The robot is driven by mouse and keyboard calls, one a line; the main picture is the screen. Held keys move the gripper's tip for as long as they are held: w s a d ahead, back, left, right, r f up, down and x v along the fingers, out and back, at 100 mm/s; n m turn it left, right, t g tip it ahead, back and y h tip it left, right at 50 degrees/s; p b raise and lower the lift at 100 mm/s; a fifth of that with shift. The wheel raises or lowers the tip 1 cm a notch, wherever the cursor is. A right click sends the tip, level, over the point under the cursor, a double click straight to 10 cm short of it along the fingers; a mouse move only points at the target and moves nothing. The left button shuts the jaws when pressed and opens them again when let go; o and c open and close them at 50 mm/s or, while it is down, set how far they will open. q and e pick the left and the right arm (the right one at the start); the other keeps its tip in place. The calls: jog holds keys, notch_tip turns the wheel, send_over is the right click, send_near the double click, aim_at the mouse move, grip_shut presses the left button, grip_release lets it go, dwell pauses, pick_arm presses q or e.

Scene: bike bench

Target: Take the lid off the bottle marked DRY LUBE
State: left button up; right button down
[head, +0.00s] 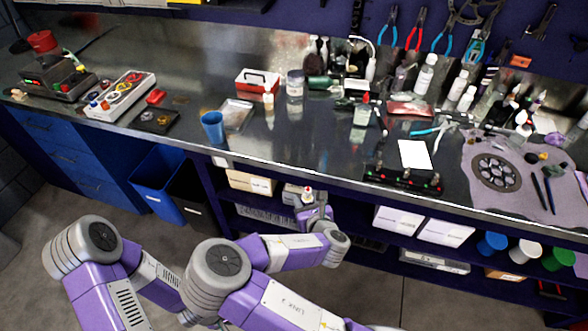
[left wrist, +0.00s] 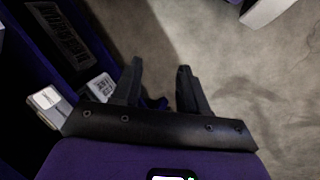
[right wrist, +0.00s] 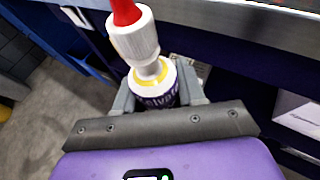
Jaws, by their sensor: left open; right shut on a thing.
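My right gripper (head: 313,211) is shut on a small bottle (head: 307,195), held in front of the bench and below its top edge. In the right wrist view the bottle (right wrist: 155,92) has a purple label with partly hidden white lettering, a yellow ring, a white cap (right wrist: 135,40) and a red tip (right wrist: 125,11). The cap is on the bottle. I cannot read DRY LUBE on it. My left gripper (left wrist: 160,88) is open and empty, above the floor beside the shelves. In the head view its fingers are not visible.
The bench top (head: 270,150) has free room near its front. Several bottles stand at the back, including a white one (head: 425,75). A blue cup (head: 213,127), a red-and-white box (head: 257,82) and a grey mat (head: 515,195) lie there. Shelves with boxes (head: 250,182) are below.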

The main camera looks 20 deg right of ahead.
pick_arm(q)
jog(key=shift+c, duration=0.2)
jog(key=w+d+r+m+g+y, duration=0.1)
jog(key=w+d+r+m, duration=0.2)
jog(key=w+r+m, duration=0.5)
jog(key=w+d+r+m+y, duration=0.1)
jog(key=w+d+r+m, duration=0.25)
jog(key=w+m, duration=0.7)
jog(key=d+r+m+y, duration=0.1)
jog(key=d+r+m, duration=0.25)
jog(key=r, duration=0.45)
jog(key=d+r+m, duration=0.3)
jog(key=r+m, duration=0.2)
jog(key=r, duration=0.3)
jog(key=d+r+m+y, duration=0.1)
jog(key=d+r+m, duration=0.25)
jog(key=r, duration=0.45)
notch_tip(320, 180, down, 7)
jog(key=a, duration=0.1)
jog(key=shift+f+m, duration=0.15)
jog(key=shift+m, duration=0.3)
pick_arm(e)
jog(key=s+a+f+n+g+y, duration=0.1)
jog(key=s+a+n+g+y, duration=0.1)
jog(key=a+n+y, duration=0.5)
jog(key=a+g, duration=0.1)
jog(key=a, duration=0.4)
jog(key=shift+a+f+y, duration=0.35)
jog(key=shift+f+y, duration=0.05)
